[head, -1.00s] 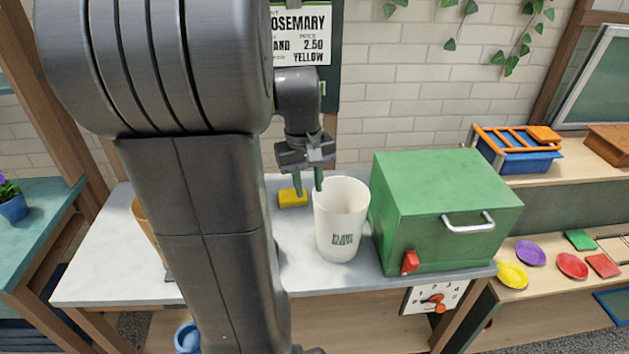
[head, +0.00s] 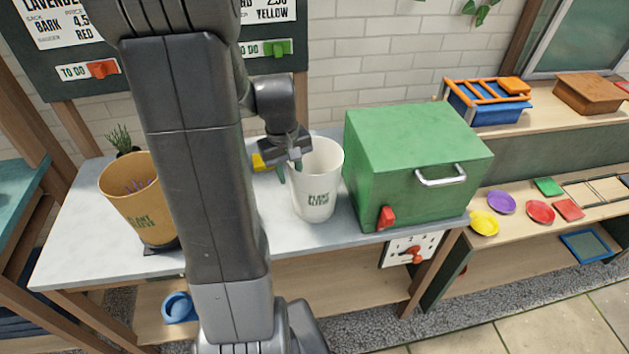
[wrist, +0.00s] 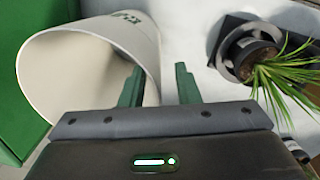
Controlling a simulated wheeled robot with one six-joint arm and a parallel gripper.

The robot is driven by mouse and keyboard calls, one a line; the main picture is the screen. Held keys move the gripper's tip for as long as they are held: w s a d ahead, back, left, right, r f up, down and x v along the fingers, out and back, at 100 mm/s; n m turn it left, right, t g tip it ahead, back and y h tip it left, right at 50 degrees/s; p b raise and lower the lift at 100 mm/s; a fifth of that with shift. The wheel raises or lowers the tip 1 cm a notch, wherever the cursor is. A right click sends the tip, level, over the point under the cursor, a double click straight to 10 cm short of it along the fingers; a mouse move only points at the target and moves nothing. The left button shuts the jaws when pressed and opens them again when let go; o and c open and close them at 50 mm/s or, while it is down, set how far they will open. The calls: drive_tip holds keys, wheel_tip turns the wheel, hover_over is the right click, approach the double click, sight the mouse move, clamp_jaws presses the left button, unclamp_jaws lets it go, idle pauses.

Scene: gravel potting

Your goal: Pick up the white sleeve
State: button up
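The white sleeve (head: 318,190) stands upright on the grey-white bench, its open mouth up and dark lettering on its front. In the wrist view the sleeve (wrist: 147,42) fills the upper left. My gripper (head: 289,170) points down at the sleeve's left rim. Its two green fingers are apart, with a gap between them. In the wrist view my gripper (wrist: 160,84) has one finger overlapping the sleeve's mouth and the other outside, so the fingers appear to straddle the wall. Whether either finger touches it, I cannot tell.
A green box (head: 405,150) with a handle stands close right of the sleeve. A yellow object (head: 258,161) lies behind my gripper. A tan pot (head: 140,195) stands at the bench's left. The wrist view shows a spiky plant (wrist: 275,80) near the gripper.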

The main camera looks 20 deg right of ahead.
drive_tip(key=shift+d+f, duration=0.15)
drive_tip(key=shift+f, duration=1.25)
drive_tip(key=shift+c, duration=0.2)
clamp_jaws()
drive_tip(key=shift+r, duration=0.1)
